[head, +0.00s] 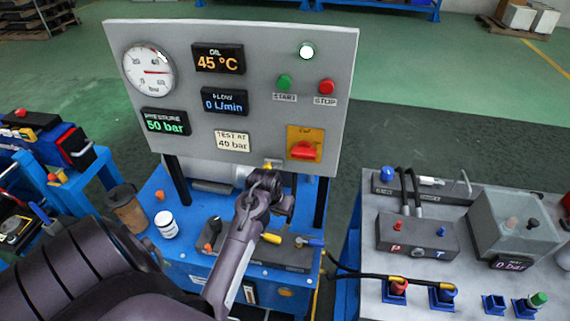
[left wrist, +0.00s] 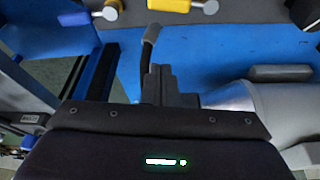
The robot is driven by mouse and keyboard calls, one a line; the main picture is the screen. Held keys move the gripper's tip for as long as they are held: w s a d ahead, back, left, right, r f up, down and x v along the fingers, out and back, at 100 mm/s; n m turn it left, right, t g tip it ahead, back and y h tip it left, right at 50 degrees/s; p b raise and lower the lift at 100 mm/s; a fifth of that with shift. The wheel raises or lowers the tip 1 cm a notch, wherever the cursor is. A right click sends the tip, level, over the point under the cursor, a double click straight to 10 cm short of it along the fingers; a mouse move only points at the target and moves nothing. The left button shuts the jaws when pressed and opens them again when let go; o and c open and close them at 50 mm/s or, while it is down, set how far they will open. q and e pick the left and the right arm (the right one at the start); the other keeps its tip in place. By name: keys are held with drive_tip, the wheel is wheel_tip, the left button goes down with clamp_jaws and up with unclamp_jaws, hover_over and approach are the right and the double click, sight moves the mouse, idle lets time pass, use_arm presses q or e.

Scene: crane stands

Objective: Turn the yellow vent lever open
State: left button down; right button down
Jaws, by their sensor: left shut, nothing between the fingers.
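A yellow-ended lever (head: 271,238) sits on the dark block on the blue bench, beside a blue-ended lever (head: 310,241). In the left wrist view the yellow end (left wrist: 168,5) is at the top edge, partly cut off, with the blue end (left wrist: 106,9) to its left. My left gripper (head: 266,183) is shut and empty, above and behind the dark block, apart from the yellow lever. In the left wrist view its fingertips (left wrist: 159,78) are together, close to a grey-tipped lever (left wrist: 151,36); contact cannot be told. My right gripper is out of view.
The gauge panel (head: 225,124) stands behind my left gripper. A grey-topped bench (head: 385,302) with hoses and fittings stands at the right. The pressure display reads 50 bar.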

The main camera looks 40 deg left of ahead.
sight(267, 237)
use_arm(q)
drive_tip(key=x, duration=0.9)
drive_tip(key=shift+a+f, duration=0.15)
drive_tip(key=shift+f, duration=0.1)
drive_tip(key=s+p, duration=0.1)
drive_tip(key=s+d+p, duration=0.1)
drive_tip(key=s, duration=0.1)
drive_tip(key=shift+s+d+p, duration=0.2)
drive_tip(key=shift+s+p, duration=0.15)
drive_tip(key=shift+s, duration=0.05)
drive_tip(key=shift+f, duration=0.1)
drive_tip(key=shift+w, duration=0.1)
